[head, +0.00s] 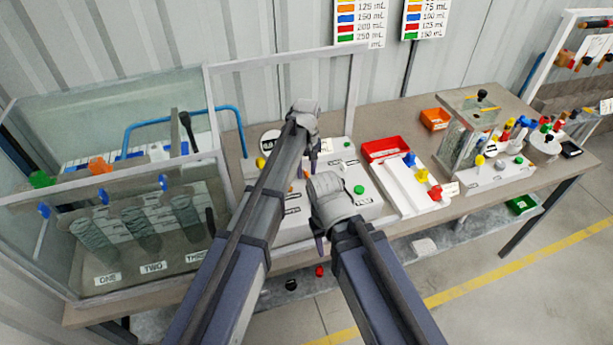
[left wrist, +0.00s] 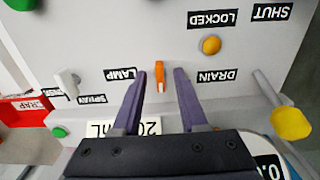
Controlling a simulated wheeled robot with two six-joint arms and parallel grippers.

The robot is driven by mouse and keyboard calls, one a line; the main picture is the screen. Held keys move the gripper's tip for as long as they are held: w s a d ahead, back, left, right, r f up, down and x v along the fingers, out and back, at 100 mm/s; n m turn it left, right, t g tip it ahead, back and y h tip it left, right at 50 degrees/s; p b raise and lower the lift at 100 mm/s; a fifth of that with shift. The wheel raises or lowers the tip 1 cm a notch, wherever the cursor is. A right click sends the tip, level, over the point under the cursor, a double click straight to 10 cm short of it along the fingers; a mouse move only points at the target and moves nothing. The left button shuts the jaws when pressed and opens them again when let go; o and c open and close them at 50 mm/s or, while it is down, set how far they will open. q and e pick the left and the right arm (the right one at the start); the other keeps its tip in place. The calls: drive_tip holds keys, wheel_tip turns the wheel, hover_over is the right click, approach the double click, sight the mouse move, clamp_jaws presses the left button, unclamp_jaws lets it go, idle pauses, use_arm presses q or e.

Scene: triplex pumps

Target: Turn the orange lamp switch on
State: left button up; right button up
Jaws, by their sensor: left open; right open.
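The orange lamp switch (left wrist: 160,77) is a small upright lever on a grey-white panel (left wrist: 250,55), beside the upside-down LAMP label (left wrist: 120,74) in the left wrist view. My left gripper (left wrist: 161,84) is open, with one finger on each side of the switch and a visible gap on both sides. In the head view my left gripper (head: 314,150) is over the panel (head: 372,207), and my arm hides much of that area. My right gripper (head: 319,238) is lower, at the panel's front side; its fingers are small there and hold nothing visible.
Near the switch are an orange-yellow DRAIN knob (left wrist: 211,45), a white lever (left wrist: 67,82) and a yellow-capped handle (left wrist: 291,123). A glass tank (head: 110,80) stands left; a red tray (head: 386,149) and valve board (head: 415,190) stand right. Small parts lie on the lower shelf.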

use_arm(q)
clamp_jaws()
idle(0.4)
